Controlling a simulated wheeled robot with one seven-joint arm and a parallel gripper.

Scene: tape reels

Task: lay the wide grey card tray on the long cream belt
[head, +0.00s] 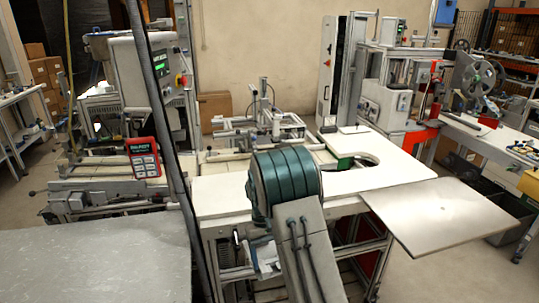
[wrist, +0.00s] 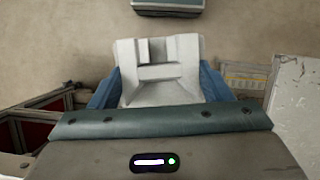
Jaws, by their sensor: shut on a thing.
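In the head view my arm hides most of the gripper, and a small blue and white part (head: 266,256) shows beside the arm, below the worktop's front edge. A long cream-white surface (head: 222,196) runs behind my arm; I cannot tell whether it is the belt.
A flat grey plate (head: 445,213) juts out at the right. A grey tabletop (head: 95,268) fills the lower left. A machine with a red keypad (head: 143,158) stands behind it. A reel machine (head: 478,82) stands back right.

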